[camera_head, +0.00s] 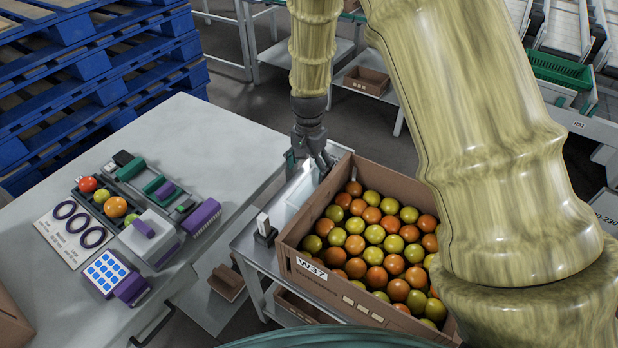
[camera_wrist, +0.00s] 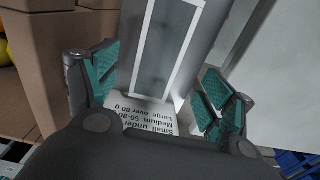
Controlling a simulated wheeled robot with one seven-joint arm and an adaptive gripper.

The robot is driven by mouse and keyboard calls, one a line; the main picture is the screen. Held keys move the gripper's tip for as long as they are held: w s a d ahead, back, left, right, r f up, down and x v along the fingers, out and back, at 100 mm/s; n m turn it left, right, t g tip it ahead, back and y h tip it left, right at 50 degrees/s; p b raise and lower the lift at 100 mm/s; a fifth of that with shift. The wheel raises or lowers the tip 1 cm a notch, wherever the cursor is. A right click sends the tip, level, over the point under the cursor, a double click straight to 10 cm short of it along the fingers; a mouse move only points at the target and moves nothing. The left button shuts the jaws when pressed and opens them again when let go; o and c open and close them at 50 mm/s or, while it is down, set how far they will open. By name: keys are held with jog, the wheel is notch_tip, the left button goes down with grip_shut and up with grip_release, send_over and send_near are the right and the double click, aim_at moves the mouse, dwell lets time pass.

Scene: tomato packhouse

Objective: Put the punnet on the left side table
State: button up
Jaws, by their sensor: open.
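A pale, see-through box, which looks like the punnet (camera_head: 299,192), stands on the metal stand beside the crate, just below my gripper (camera_head: 311,160). In the wrist view, a pale-rimmed grey shape that appears to be the punnet (camera_wrist: 168,50) lies between the two green-padded fingers of my gripper (camera_wrist: 160,88). The fingers are spread open, one on each side of it; I cannot tell whether they touch it. A printed size card (camera_wrist: 145,118) shows near its lower end. The left side table (camera_head: 215,130) is grey, with its far right part bare.
A cardboard crate (camera_head: 375,315) full of red, orange and green tomatoes stands right of the punnet. A small black-and-white device (camera_head: 264,232) is on the stand. Sorting trays, a scale and a ring card (camera_head: 75,228) occupy the table's left middle. Blue pallets (camera_head: 90,65) are behind.

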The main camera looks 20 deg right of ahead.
jog(key=shift+r, duration=1.95)
